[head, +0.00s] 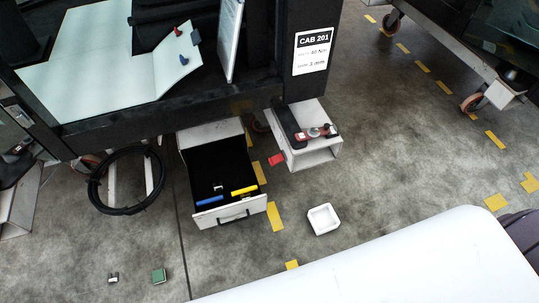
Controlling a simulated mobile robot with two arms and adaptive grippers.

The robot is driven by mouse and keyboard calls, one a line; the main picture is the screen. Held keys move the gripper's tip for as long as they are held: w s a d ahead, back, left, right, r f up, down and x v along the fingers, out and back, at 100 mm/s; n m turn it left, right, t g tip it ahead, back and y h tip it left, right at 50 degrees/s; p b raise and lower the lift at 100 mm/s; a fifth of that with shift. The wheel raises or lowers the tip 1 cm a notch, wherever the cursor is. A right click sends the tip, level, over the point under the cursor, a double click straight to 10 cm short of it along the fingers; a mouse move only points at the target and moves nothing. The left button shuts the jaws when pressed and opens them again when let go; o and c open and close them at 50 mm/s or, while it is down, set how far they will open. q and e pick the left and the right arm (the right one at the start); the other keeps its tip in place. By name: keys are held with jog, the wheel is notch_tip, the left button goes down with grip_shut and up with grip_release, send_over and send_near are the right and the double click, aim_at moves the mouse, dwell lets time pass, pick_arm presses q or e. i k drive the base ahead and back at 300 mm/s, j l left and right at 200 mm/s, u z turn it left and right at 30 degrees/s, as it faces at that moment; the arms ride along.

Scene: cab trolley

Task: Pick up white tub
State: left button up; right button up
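The white tub (323,219) is a small, square, open container with rounded corners. It stands upright on the grey floor, right of the open drawer and below the small white stand. It looks empty, and nothing touches it. Neither of my grippers shows in the head view.
An open drawer (229,217) with a blue and a yellow item juts out left of the tub. A white stand (328,154) holds small parts. Floor right of the tub is clear.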

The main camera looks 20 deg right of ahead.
aim_at(322, 219)
jog(key=z, duration=1.35)
jog(key=i+l+u, duration=0.15)
jog(key=l, duration=0.2)
jog(key=i+l+u, duration=0.15)
jog(key=l, duration=0.2)
jog(key=i+l+u, duration=0.2)
jog(key=l, duration=0.15)
